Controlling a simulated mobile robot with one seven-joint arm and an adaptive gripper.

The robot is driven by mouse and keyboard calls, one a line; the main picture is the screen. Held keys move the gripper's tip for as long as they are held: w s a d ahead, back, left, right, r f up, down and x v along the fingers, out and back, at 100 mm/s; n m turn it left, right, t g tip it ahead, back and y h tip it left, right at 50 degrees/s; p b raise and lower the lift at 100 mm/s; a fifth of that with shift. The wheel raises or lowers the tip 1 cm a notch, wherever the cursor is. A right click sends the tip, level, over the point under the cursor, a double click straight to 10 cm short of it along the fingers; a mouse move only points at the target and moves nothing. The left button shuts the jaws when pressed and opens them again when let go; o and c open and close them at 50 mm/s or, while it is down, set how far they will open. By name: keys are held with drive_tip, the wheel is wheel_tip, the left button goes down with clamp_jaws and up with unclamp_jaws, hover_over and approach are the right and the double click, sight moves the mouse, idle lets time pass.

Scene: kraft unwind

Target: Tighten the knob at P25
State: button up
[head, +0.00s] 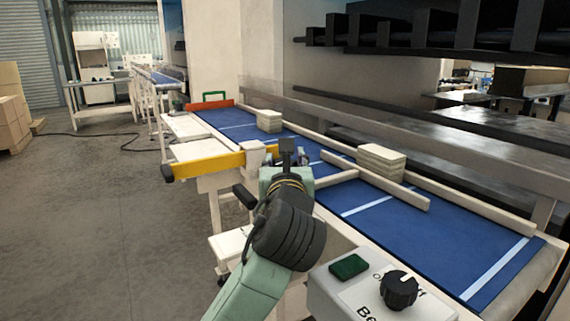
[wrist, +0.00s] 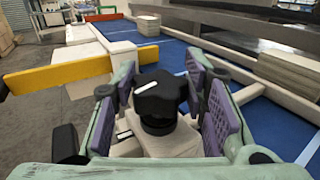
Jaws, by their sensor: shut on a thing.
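A black star-shaped knob (wrist: 160,94) with a white line on its top stands on a pale block in the middle of the wrist view. My gripper (wrist: 163,84) has its purple-padded fingers on either side of this knob and is shut on it. In the head view, my gripper (head: 284,158) is at the near edge of the blue conveyor, by the inner end of the yellow bar (head: 210,165). My arm and fingers hide the knob there. No P25 label can be read.
Pale stacks (head: 381,158) and (head: 269,121) sit on the blue conveyor (head: 350,196) beside pale guide rails (head: 376,181). A red-orange bar (head: 209,105) lies further back. A control box with a black dial (head: 399,290) is at the front.

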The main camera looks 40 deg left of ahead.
drive_tip(key=shift+f+m+t+h+b, duration=0.2)
drive_tip(key=shift+m+t+h+b, duration=0.4)
drive_tip(key=shift+h+b, duration=0.3)
drive_tip(key=shift+r+m+t+h+b, duration=0.2)
drive_tip(key=shift+m+t+h, duration=0.1)
drive_tip(key=shift+m+h, duration=0.25)
drive_tip(key=shift+r+m+t+h+b, duration=0.1)
drive_tip(key=shift+m+t+h+b, duration=0.2)
drive_tip(key=shift+h, duration=0.35)
drive_tip(key=o, duration=1.2)
drive_tip(key=v, duration=1.2)
drive_tip(key=shift+f, duration=0.1)
